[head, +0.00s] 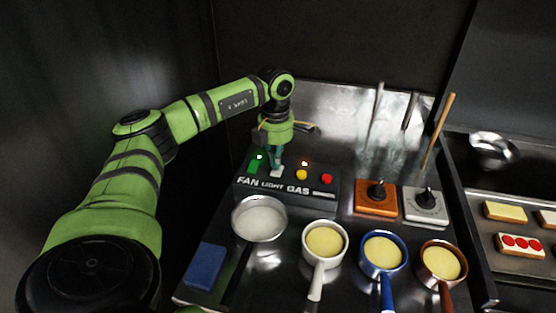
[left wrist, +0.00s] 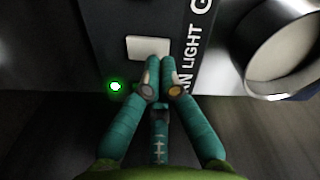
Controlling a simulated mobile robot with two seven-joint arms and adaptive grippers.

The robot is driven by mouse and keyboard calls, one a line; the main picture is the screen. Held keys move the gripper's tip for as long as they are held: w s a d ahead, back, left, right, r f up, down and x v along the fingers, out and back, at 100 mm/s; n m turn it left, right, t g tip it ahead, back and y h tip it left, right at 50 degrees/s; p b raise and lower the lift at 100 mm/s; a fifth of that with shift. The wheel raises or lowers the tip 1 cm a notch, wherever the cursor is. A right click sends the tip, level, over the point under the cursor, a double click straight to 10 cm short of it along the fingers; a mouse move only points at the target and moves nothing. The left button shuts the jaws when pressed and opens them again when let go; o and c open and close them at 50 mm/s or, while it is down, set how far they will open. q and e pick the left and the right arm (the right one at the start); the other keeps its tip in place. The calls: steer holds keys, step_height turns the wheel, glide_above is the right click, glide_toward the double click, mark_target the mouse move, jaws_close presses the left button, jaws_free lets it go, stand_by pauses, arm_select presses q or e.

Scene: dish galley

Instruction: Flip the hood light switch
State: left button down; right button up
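A dark control box (head: 290,200) labelled FAN, LIGHT and GAS stands at the back of the counter. A white light switch (head: 276,171) sits on it above the word LIGHT; it also shows in the left wrist view (left wrist: 148,47). My left gripper (head: 276,163) points down at the switch from above. In the left wrist view its teal fingertips (left wrist: 160,60) are together with nothing between them, at the switch's lower edge. I cannot tell whether they touch it. A green lamp (head: 259,157) glows beside the switch, over FAN. My right gripper is out of view.
Yellow (head: 301,175) and red (head: 327,179) buttons sit right of the switch. A metal pot (head: 259,220) and several handled pans stand in front. Orange (head: 376,199) and grey (head: 425,204) knob boxes stand right. A blue block (head: 205,267) lies front left.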

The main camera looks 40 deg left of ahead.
mark_target(276, 172)
arm_select(q)
steer(key=shift+s+f+b, duration=0.1)
steer(key=shift+f+b, duration=0.75)
steer(key=shift+f, duration=0.45)
stand_by(0.5)
steer(key=shift+r+p, duration=2.85)
steer(key=shift+r, duration=0.65)
